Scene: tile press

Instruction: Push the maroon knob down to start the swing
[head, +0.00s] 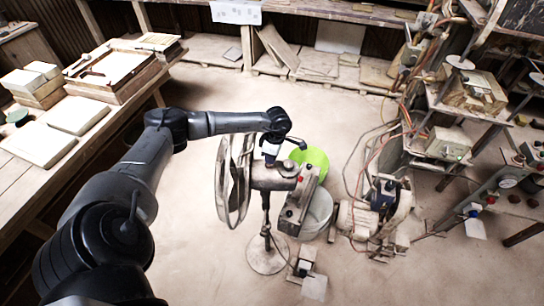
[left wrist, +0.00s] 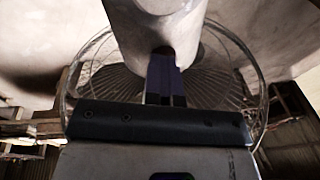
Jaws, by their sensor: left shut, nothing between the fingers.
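A standing fan has a round wire cage (head: 228,180) on the left and a grey motor housing (head: 268,180) behind it. My left gripper (head: 270,160) is at the top of the housing, pointing down, its fingers shut and empty. In the left wrist view the closed fingers (left wrist: 163,85) reach to the pale housing (left wrist: 155,18). A small dark reddish patch, likely the maroon knob (left wrist: 163,50), shows right at the fingertips. Most of it is hidden, and I cannot tell whether the fingers touch it. My right gripper is not in view.
A motor machine with hoses (head: 372,212) is farther right. A bench with tile moulds (head: 108,72) is at the left.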

